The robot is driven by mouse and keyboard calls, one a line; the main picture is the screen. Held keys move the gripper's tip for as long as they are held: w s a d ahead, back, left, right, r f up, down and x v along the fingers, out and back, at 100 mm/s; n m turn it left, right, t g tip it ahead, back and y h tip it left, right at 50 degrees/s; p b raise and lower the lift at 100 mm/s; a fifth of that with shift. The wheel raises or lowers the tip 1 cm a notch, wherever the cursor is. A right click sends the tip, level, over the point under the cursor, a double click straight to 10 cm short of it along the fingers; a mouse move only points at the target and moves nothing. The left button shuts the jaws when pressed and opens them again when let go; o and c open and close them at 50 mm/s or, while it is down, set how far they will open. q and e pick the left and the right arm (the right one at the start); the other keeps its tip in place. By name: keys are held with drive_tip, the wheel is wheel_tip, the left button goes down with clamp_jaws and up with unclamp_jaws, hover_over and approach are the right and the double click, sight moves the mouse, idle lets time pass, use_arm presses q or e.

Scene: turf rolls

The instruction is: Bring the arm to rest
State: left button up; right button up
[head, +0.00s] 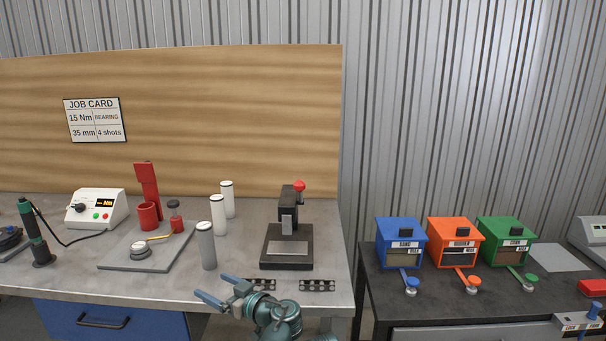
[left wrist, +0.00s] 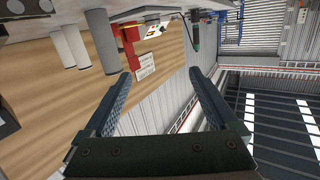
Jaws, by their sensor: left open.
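My left gripper (head: 222,292) is in front of the workbench's front edge in the head view, at the lower middle. Its two blue-grey fingers are apart and point left. In the left wrist view the left gripper (left wrist: 158,88) shows its two fingers spread with nothing between them. That view is tilted and looks past the bench toward the wall and the room beyond. My right gripper is in neither view.
The grey workbench (head: 70,280) holds a black press (head: 288,247), several cylinders, a red stand (head: 148,190) and a white controller (head: 97,208). Two dark perforated strips lie near the gripper. A dark table (head: 400,300) at the right carries blue (head: 400,240), orange (head: 453,240) and green (head: 506,240) dispensers.

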use_arm(q)
drive_tip(key=s+f+m+g+h, duration=0.35)
drive_tip(key=s+f+h, duration=0.2)
drive_tip(key=f, duration=0.35)
drive_tip(key=s+f+m+g+h, duration=0.35)
drive_tip(key=s+f, duration=0.25)
drive_tip(key=f, duration=0.3)
drive_tip(key=s+d+r+m+g+h+p, duration=0.2)
drive_tip(key=s+d+r+m+h+p, duration=0.2)
drive_tip(key=d, duration=1.1)
drive_tip(key=s+m+p, duration=0.1)
drive_tip(key=s+m, duration=0.2)
drive_tip(key=s, duration=0.2)
drive_tip(key=shift+s+d+p, duration=0.2)
drive_tip(key=shift+d+p, duration=0.1)
drive_tip(key=shift+p, duration=0.1)
